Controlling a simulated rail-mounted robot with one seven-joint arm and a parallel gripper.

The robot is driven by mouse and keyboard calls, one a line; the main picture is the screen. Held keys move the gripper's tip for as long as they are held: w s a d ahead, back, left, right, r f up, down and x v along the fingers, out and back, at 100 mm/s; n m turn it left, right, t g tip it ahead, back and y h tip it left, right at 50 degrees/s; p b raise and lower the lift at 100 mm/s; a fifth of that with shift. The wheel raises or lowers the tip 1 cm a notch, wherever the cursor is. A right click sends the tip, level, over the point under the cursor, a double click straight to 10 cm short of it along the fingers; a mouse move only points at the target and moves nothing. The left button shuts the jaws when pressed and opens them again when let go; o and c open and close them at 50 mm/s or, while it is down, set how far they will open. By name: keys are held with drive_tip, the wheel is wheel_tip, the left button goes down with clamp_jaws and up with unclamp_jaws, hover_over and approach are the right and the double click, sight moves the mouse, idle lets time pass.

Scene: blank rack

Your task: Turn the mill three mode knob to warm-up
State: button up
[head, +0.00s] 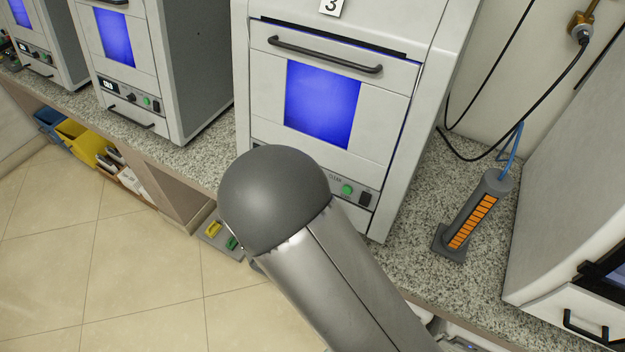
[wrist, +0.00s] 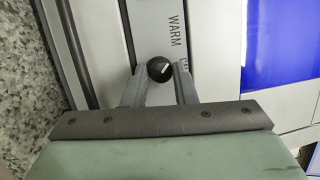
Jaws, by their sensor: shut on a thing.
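Mill three (head: 419,90) is the white cabinet with the "3" label (head: 331,6) and a blue-lit window. Its knob is hidden behind my arm in the head view. In the wrist view the round black mode knob (wrist: 154,73) has a short white mark, pointing toward the picture's right and slightly up. The word "WARM" (wrist: 175,30) is printed just above it in the picture. My gripper (wrist: 160,74) is shut on the knob, one grey finger on each side.
The mill's green button (head: 347,189) and black switch (head: 365,199) sit on the same panel, close to my arm. A grey post with orange bars (head: 472,220) stands on the speckled counter to the right. Similar cabinets (head: 125,50) stand to the left.

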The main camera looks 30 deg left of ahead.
drive_tip(key=shift+r+n+g+p, duration=0.2)
drive_tip(key=shift+n+g+p, duration=0.2)
drive_tip(key=shift+n+p, duration=0.75)
drive_tip(key=shift+f+n, duration=0.1)
drive_tip(key=shift+n, duration=0.15)
drive_tip(key=o, duration=1)
drive_tip(key=shift+s+d, duration=0.1)
drive_tip(key=b+v, duration=0.3)
drive_tip(key=v, duration=1.4)
drive_tip(key=shift+d, duration=0.1)
